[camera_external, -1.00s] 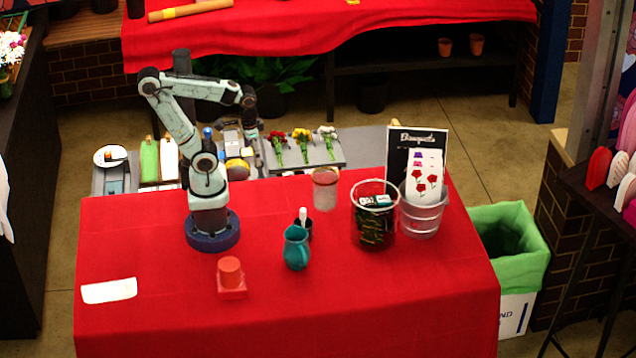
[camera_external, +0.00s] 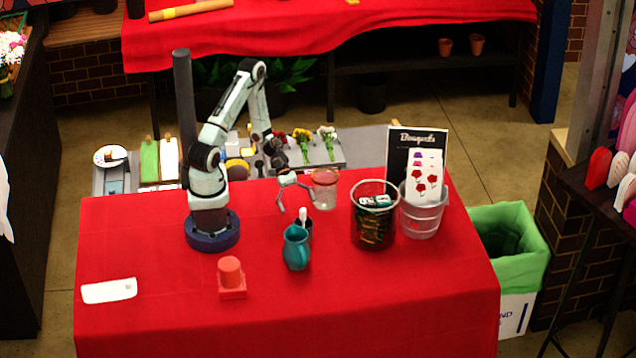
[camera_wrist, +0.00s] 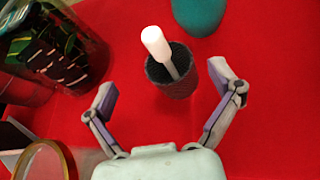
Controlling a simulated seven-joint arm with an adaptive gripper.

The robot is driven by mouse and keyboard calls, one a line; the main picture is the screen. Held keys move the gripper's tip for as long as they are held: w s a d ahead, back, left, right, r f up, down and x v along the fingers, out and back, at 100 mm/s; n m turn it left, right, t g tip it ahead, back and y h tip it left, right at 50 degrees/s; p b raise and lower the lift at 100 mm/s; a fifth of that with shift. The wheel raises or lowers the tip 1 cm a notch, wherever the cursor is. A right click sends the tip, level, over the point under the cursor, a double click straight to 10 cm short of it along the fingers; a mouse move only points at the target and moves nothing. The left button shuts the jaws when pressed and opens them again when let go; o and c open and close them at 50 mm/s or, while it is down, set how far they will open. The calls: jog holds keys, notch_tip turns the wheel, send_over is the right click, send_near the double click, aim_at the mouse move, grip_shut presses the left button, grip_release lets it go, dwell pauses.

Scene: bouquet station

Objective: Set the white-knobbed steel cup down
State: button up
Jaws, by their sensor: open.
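A white knob (camera_external: 303,213) on a thin grey stem stands in a small dark pot (camera_external: 308,231) on the red table, just behind the teal pitcher. In the wrist view, the white knob (camera_wrist: 155,42) leans over the mouth of the dark pot (camera_wrist: 172,86). The stem's lower end is hidden inside the pot, so I cannot see a steel cup body. My gripper (camera_external: 297,203) is open, above and just behind the knob. In the wrist view, my gripper (camera_wrist: 163,82) has its fingers spread on either side of the pot, apart from it. Nothing is held.
The teal pitcher (camera_external: 296,252) is close in front of the pot. A lidded clear jar (camera_external: 325,192) stands right of my gripper. A clear bucket (camera_external: 374,232) and a card bucket (camera_external: 422,220) are further right.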

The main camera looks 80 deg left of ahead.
aim_at(303, 225)
jog(key=f+n, duration=0.1)
jog(key=s+a+f+n+t, duration=0.1)
jog(key=shift+s+n+h, duration=0.3)
jog(key=shift+a+f+t, duration=0.1)
jog(key=shift+t, duration=0.2)
jog(key=shift+x, duration=3.2)
jog(key=shift+w, duration=0.1)
jog(key=c, duration=1.3)
